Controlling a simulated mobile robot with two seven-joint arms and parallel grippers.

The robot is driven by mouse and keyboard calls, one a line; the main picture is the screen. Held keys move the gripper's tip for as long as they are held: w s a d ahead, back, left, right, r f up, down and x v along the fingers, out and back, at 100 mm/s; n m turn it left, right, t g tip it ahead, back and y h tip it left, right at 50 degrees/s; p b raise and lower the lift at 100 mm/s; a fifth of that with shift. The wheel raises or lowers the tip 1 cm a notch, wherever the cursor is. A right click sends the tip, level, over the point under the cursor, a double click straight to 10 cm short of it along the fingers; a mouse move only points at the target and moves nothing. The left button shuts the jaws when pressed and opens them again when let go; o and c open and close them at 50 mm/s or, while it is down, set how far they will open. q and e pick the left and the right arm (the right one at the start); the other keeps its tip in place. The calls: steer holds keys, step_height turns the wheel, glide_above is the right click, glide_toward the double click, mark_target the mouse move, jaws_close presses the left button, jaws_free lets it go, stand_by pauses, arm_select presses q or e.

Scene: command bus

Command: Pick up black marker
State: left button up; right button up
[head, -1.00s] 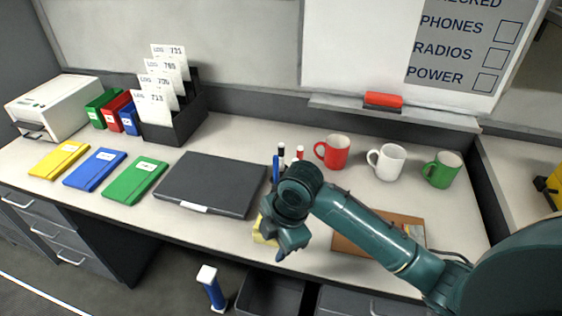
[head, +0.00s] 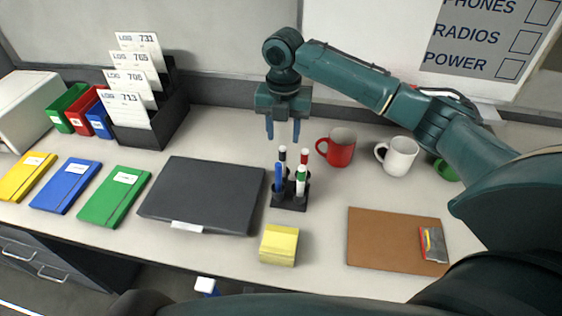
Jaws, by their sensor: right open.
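The black marker (head: 282,154) stands upright in a small dark holder (head: 291,202) on the desk, at the back left of it. A blue marker (head: 278,178), a red marker (head: 304,157) and a green-capped white marker (head: 300,180) stand in the same holder. My right gripper (head: 283,133) is open and points down above the black marker, its fingertips a little higher than the cap in the picture. Nothing is between its fingers. My left gripper is not in view.
A red mug (head: 341,148) and a white mug (head: 398,157) stand right of the holder. A dark closed laptop-like case (head: 202,194) lies left. A yellow note block (head: 279,244) and a brown board (head: 385,240) lie in front.

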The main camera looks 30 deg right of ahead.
mark_target(283, 148)
step_height(283, 148, down, 8)
steer(key=shift+w+f+p, duration=0.1)
steer(key=shift+f+p, duration=0.05)
steer(key=shift+p, duration=0.15)
jaws_close()
stand_by(0.5)
